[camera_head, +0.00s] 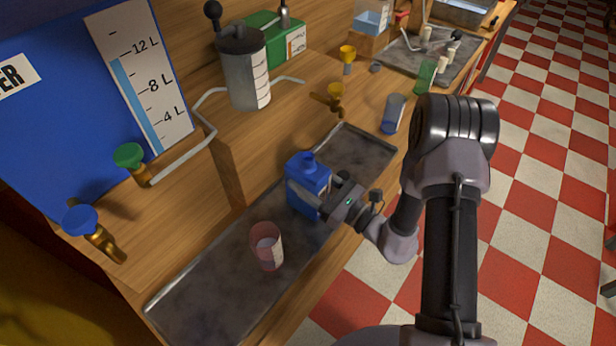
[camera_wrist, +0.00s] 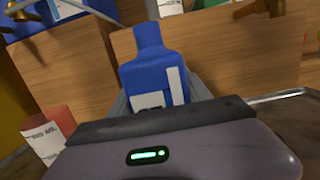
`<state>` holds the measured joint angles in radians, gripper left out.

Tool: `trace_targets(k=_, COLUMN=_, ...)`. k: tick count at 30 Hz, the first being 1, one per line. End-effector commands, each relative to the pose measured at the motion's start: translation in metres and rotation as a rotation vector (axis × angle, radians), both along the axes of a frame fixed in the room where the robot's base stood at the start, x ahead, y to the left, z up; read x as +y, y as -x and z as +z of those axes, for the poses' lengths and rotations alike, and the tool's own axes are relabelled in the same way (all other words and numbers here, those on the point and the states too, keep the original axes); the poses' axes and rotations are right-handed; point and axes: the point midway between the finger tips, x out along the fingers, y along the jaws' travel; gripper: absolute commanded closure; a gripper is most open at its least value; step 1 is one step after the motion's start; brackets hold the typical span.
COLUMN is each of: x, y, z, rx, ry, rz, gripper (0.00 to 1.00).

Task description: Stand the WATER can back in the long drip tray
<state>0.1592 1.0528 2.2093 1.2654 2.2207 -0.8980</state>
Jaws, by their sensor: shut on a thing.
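The blue WATER can (camera_head: 305,172) is upright at the middle of the long dark drip tray (camera_head: 205,283). I cannot tell whether its base touches the tray. My gripper (camera_head: 318,196) is shut on the can from the right, one finger along its near side. In the wrist view the can (camera_wrist: 155,65) stands between the fingers, with its neck up and a white label on its face. The gripper body hides its lower part.
A pink cup (camera_head: 266,246) with a white label stands on the tray, left of the can, and shows in the wrist view (camera_wrist: 46,137). A blue glass (camera_head: 393,113) and a green glass (camera_head: 425,76) stand farther back. The tray's near-left end is clear.

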Motion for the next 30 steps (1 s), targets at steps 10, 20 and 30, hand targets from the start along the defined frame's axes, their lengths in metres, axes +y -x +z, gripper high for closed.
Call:
trace_targets(k=10, x=0.0, y=0.0, z=-0.005, rx=-0.001, ry=-0.001, rz=0.0, gripper=1.0)
trace_targets(k=20, x=0.0, y=0.0, z=-0.012, rx=-0.001, ry=-0.001, rz=0.0, gripper=1.0)
trace_targets(k=30, x=0.0, y=0.0, z=-0.013, rx=0.0, ry=0.0, rz=0.0, gripper=0.18)
